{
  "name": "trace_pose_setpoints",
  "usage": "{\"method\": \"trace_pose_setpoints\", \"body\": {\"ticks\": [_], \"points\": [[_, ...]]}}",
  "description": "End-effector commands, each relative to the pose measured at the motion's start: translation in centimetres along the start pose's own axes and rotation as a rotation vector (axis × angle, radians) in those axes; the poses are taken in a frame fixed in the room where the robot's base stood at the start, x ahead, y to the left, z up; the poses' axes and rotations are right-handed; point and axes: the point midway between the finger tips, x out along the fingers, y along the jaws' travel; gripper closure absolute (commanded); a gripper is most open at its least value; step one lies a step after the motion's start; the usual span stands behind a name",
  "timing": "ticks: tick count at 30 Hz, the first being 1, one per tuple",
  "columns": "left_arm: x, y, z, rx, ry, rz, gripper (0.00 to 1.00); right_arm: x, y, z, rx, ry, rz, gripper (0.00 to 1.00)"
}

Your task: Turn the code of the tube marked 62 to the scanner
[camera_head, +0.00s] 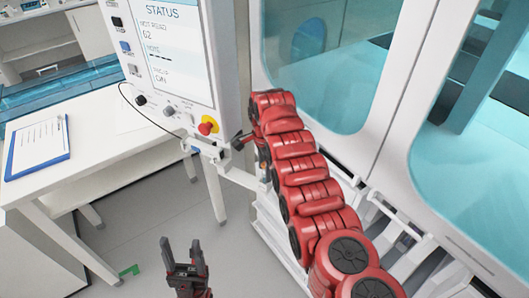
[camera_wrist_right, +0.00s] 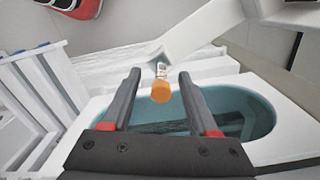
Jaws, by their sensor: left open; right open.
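A small tube with an orange cap (camera_wrist_right: 160,92) shows in the right wrist view, by the end of a white bracket (camera_wrist_right: 198,36). Its orange cap faces the camera; any number or code on it is not legible. My right gripper (camera_wrist_right: 159,74) is open, with one finger on each side of the tube and no clear contact. In the head view my red right arm hides most of that spot. The status screen (camera_head: 174,48) reads "NOT READ" and 62. My left gripper (camera_head: 180,243) is open and empty, low over the floor.
A white cabinet with teal windows (camera_head: 328,60) stands behind my right arm. The panel has a red knob on a yellow base (camera_head: 207,126). A white table (camera_head: 95,135) with a clipboard (camera_head: 38,146) is at left.

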Motion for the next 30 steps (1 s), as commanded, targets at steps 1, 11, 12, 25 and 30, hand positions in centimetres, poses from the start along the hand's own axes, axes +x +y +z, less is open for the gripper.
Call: {"method": "trace_pose_setpoints", "body": {"ticks": [1,11,12,25,30], "points": [[-0.1,0.0,0.0,0.0,-0.001,0.0,0.41,0.7,0.0,-0.1,0.001,-0.001,0.001,0.4],[-0.2,0.0,0.1,0.0,-0.001,0.0,0.41,2.3,-0.1,0.0,0.001,0.0,-0.002,0.4],[-0.2,0.0,0.0,0.0,-0.001,0.0,0.41,2.3,-0.1,0.0,0.001,0.0,-0.002,0.4],[-0.2,0.0,0.0,0.0,-0.001,0.0,0.41,2.3,-0.1,0.0,0.0,0.0,-0.002,1.0],[-0.2,0.0,0.0,0.0,-0.001,0.0,0.41,2.3,-0.1,0.0,0.0,0.0,-0.002,0.81]]}}
